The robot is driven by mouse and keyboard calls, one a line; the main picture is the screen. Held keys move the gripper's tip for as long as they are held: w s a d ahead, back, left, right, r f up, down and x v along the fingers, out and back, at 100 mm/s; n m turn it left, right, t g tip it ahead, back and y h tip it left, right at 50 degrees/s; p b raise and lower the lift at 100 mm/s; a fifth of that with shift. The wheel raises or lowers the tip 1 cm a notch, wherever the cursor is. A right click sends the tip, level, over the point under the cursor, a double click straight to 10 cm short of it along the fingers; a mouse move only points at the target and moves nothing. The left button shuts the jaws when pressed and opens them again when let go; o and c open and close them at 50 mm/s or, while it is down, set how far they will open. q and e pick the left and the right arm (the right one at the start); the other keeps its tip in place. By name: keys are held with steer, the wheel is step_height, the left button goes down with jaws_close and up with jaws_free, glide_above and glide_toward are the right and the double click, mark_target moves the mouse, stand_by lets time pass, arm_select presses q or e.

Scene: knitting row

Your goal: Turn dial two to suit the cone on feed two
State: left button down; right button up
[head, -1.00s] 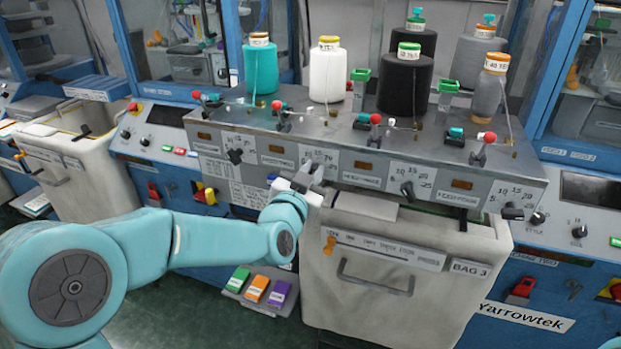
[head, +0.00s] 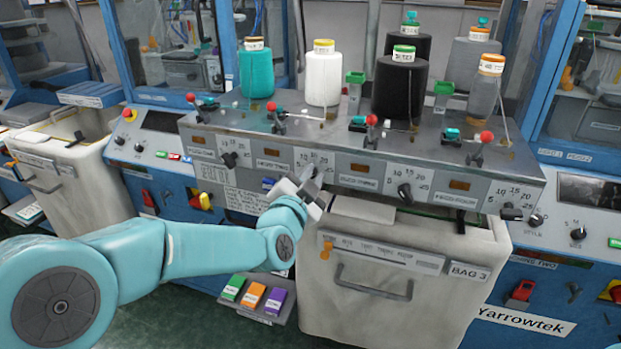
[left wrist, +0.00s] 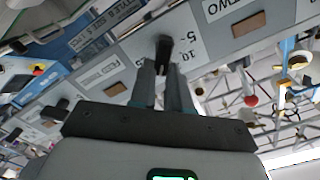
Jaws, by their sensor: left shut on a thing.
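My left gripper (head: 312,178) is at the second dial from the left on the grey feed panel (head: 360,160). In the left wrist view its two fingers (left wrist: 163,75) are shut on a black dial knob (left wrist: 163,48), dial two. Numbers 10 and 5 show beside the knob, and a plate reading TWO is close by. In the head view the gripper mostly hides this knob, so I cannot tell its pointer setting. The white cone (head: 323,80) with a yellow-orange top stands above this dial; its label is too small to read. My right gripper is not in view.
Dial one (head: 230,159) is to the left; two more dials, one of them here (head: 404,193), are to the right. A teal cone (head: 256,72) and a black cone (head: 398,90) flank the white one. The white bin, BAG 3 (head: 400,275), is below the panel.

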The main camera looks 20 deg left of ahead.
arm_select(q)
steer(key=shift+f, duration=0.1)
steer(key=c, duration=1.1)
jaws_free()
steer(key=shift+s, duration=0.1)
steer(key=s, duration=0.5)
steer(key=s+b, duration=0.1)
steer(key=s, duration=0.4)
steer(key=s+b, duration=0.1)
steer(key=s, duration=0.5)
steer(key=shift+s+a, duration=0.1)
steer(key=shift+a, duration=0.2)
